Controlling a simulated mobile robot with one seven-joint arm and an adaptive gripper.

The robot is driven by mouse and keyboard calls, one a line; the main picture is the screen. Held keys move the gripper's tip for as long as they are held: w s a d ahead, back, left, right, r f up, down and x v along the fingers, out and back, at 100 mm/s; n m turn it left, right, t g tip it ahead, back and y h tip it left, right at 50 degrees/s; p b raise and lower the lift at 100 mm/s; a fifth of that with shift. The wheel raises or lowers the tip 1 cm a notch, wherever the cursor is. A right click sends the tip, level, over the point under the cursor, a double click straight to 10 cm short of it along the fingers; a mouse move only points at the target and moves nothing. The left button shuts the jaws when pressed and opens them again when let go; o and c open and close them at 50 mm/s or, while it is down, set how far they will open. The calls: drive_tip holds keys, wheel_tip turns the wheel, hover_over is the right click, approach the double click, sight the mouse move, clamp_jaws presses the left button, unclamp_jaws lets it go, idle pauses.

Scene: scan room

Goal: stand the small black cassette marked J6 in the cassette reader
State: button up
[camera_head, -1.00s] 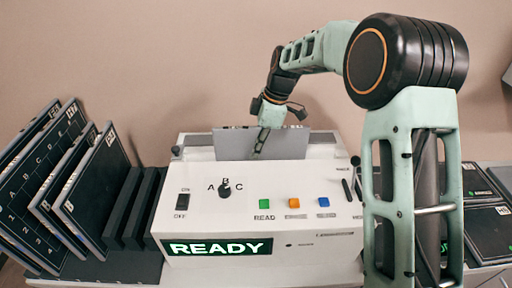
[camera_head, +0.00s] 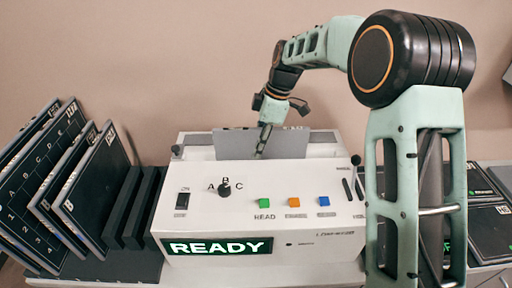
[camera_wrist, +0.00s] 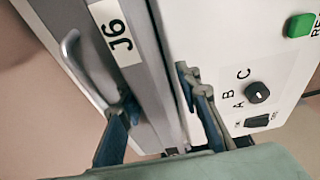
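The cassette marked J6 (camera_head: 232,141) stands upright in the slot at the top of the white cassette reader (camera_head: 270,175); its lower part is hidden. In the wrist view its J6 label (camera_wrist: 115,32) lies along the top edge of the cassette, beside the reader's white front (camera_wrist: 215,40). My gripper (camera_head: 262,145) points down at the right part of the cassette. In the wrist view my gripper (camera_wrist: 158,105) is open, its fingers apart on either side of the cassette's edge.
A dark rack (camera_head: 130,255) on the left holds several larger leaning panels (camera_head: 95,190). Flat dark cases (camera_head: 490,225) lie on the right. The reader's front has a lit READY display (camera_head: 217,247), a knob (camera_head: 224,190) and coloured buttons (camera_head: 294,202). A wall is behind.

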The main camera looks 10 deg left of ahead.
drive_tip(key=v, duration=1.1)
wheel_tip(320, 180, up, 6)
drive_tip(key=p, duration=0.5)
